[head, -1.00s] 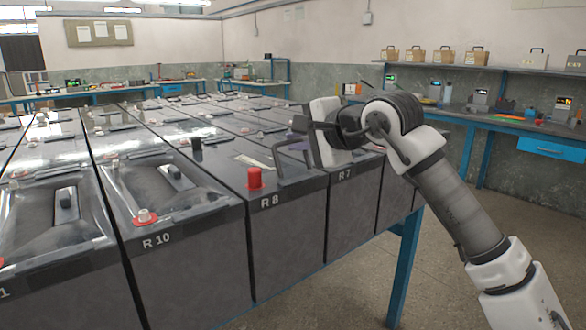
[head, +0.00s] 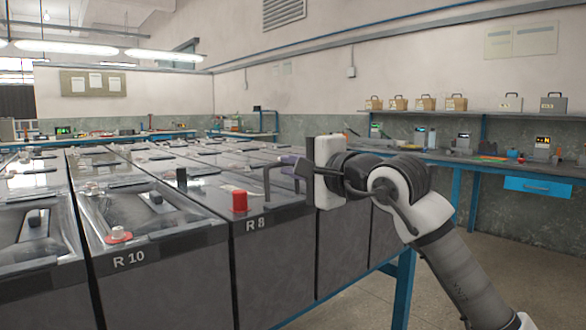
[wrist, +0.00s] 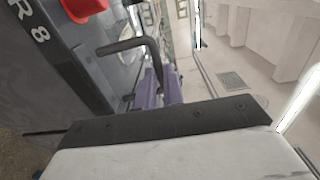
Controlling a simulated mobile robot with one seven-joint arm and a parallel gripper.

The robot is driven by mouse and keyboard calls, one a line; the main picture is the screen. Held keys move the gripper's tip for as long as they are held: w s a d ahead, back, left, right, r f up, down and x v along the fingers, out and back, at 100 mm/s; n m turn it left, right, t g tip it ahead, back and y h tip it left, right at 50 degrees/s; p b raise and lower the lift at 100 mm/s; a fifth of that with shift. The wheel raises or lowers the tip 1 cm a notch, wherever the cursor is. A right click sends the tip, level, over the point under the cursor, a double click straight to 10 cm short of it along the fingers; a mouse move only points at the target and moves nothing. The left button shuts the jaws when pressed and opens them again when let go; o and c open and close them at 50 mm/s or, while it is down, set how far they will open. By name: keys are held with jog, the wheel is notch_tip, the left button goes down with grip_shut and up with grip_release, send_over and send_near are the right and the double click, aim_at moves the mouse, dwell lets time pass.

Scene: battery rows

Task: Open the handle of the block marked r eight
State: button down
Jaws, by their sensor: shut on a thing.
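The block marked R 8 (head: 270,262) is a dark grey battery block with a red cap (head: 239,201) and a black post (head: 181,179) on its top. Its handle (head: 266,182) is a dark bent bar standing up near the right front of the top. In the wrist view the handle (wrist: 128,45) runs across and bends down to the purple fingers of my gripper (wrist: 158,90). My gripper (head: 297,166) is at the handle's right end in the head view, shut on it. The exact contact is partly hidden by the gripper body.
The R 10 block (head: 150,270) stands just left, with more blocks in rows behind. Another block (head: 343,245) adjoins on the right, its label hidden by my gripper. A workbench (head: 500,165) runs along the right wall. Open floor (head: 480,240) lies right of the rows.

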jog(key=shift+d, duration=0.1)
jog(key=c, duration=1.5)
grip_release()
jog(key=v, duration=1.3)
jog(key=shift+s+d, duration=0.2)
jog(key=shift+s, duration=0.15)
